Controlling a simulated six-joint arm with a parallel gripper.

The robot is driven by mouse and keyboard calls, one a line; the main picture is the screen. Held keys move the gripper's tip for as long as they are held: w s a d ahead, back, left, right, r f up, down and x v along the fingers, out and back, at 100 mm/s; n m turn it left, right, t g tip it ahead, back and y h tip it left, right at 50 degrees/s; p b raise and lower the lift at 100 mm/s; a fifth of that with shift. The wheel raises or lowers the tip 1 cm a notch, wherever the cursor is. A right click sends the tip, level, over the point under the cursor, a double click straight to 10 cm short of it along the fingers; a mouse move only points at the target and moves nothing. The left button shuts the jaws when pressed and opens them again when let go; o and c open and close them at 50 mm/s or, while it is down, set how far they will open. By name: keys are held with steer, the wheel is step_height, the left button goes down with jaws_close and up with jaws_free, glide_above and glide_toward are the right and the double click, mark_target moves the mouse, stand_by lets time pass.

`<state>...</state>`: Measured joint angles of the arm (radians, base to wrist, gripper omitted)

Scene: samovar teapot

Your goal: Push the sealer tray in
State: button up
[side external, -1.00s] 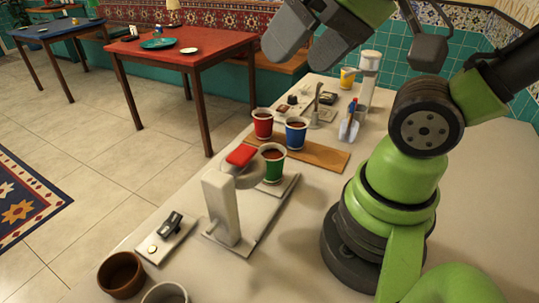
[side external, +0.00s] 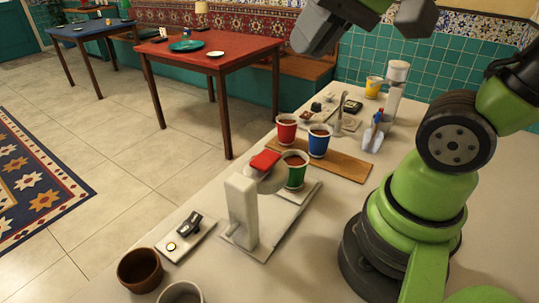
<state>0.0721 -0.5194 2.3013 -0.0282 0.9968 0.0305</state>
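The cup sealer (side external: 243,212) is a pale upright post on a flat base with a red-topped head (side external: 265,161). A green cup (side external: 296,172) with brown contents sits at the sealer's far right side, beside the head. The sealer tray cannot be told apart clearly from the head and base around the cup. My gripper (side external: 322,30) is at the top edge, high above the counter and well apart from the sealer. It is cut off by the frame, and its fingertips cannot be made out.
A scoop (side external: 373,135), a yellow cup (side external: 374,87) and a tall dispenser (side external: 393,92) are behind.

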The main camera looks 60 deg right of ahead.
steer(key=w+d+m, duration=0.1)
steer(key=w, duration=0.2)
steer(key=w+d+m+g, duration=0.1)
steer(key=w+d, duration=0.1)
steer(key=w+d+m+g, duration=0.1)
steer(key=w, duration=0.2)
steer(key=shift+w+d+f, duration=0.25)
steer(key=shift+w+f, duration=0.05)
steer(key=shift+f, duration=0.1)
jaws_close()
steer(key=w+d+f+m+g+y, duration=0.15)
steer(key=w+d+f+m, duration=0.25)
steer(key=d+f, duration=0.4)
steer(key=w+d+f+m+g+y, duration=0.1)
steer(key=w+d+f+m+g, duration=0.3)
steer(key=d+f, duration=0.5)
steer(key=shift+t, duration=0.35)
steer(key=x, duration=0.4)
steer(key=a+x, duration=0.1)
steer(key=x, duration=0.3)
steer(key=w+x, duration=0.1)
steer(key=x, duration=0.4)
steer(key=shift+a+r, duration=0.1)
steer(key=shift+r, duration=0.2)
steer(key=shift+s+a+r, duration=0.15)
steer(key=shift+a, duration=0.95)
steer(key=shift+s+a, duration=0.1)
steer(key=shift+a, duration=0.65)
